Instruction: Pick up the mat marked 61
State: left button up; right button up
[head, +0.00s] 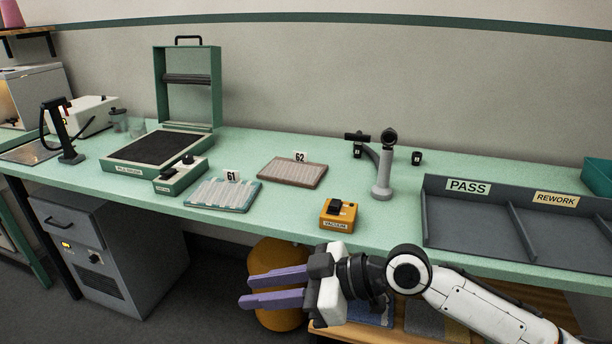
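The mat marked 61 (222,195) lies flat on the green bench near its front edge. It is striped white and grey with a blue-green border, and a small white tag reading 61 (232,177) stands at its back edge. A similar mat marked 62 (291,173), with a brownish border, lies behind it to the right. My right gripper (246,287) is in front of the bench, below and to the right of mat 61. Its two purple fingers are apart with nothing between them, pointing left. My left gripper is not in view.
A yellow VACUUM box (338,214) stands right of mat 61, and a green-and-white switch box (181,175) stands close to its left. A grey post (382,175) stands farther back. A divided tray marked PASS and REWORK (476,218) fills the right. A yellow bin (277,257) is under the bench edge.

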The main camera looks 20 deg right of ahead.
aim_at(230, 193)
jog(key=z, duration=0.3)
jog(key=i, duration=1.6)
jog(key=u, duration=0.35)
